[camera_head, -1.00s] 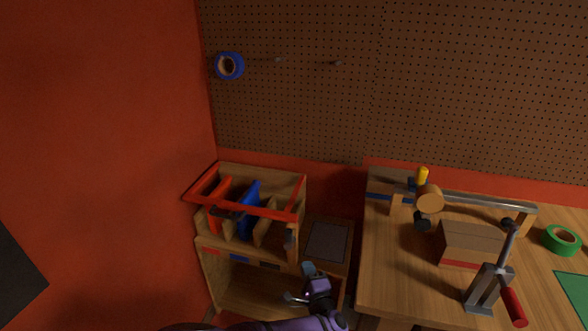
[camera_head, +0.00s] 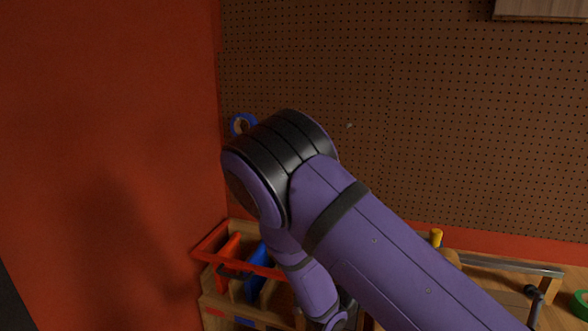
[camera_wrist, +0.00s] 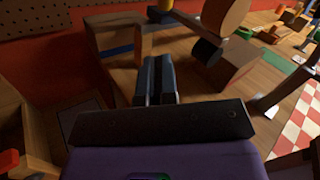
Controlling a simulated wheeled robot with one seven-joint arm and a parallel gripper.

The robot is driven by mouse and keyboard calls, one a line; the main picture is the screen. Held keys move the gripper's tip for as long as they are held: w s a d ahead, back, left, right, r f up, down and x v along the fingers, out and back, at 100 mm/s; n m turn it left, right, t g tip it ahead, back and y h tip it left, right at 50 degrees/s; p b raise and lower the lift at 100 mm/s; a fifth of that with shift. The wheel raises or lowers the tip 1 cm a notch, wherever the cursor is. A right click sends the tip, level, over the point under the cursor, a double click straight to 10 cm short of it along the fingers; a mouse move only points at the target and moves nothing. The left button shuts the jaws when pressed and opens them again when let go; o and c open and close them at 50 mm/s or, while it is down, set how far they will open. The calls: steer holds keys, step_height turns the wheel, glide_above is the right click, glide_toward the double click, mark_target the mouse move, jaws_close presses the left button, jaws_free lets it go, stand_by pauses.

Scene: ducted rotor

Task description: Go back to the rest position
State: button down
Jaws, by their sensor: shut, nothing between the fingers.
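My gripper (camera_wrist: 156,82) shows in the wrist view with its two dark fingers together and nothing between them. It points at the wooden workbench, near the left end of the rail fixture. In the head view my purple arm is raised and bent across the middle; the gripper itself is hidden below and behind it.
A wooden rack with a red frame (camera_head: 211,241) and blue panels stands low at the left, close to my forearm. A blue tape roll (camera_head: 241,123) hangs on the pegboard (camera_head: 450,120). A metal rail (camera_head: 510,265) and a green roll (camera_head: 580,304) are on the workbench at right.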

steer(key=s+d+r+m+g+y, duration=0.3)
steer(key=s+d+r+m+g, duration=0.3)
steer(key=r+m, duration=0.25)
steer(key=s+d+r+m+g+y, duration=0.3)
steer(key=s+d+r+m+g, duration=0.3)
steer(key=m, duration=0.3)
steer(key=s+a+r+m+t+y, duration=0.2)
steer(key=s+r+m+t+y, duration=0.4)
steer(key=s+r, duration=1)
steer(key=shift+a+m+y, duration=0.35)
steer(key=shift+m+y, duration=1.25)
steer(key=shift+m, duration=1.05)
steer(key=shift+s, duration=0.1)
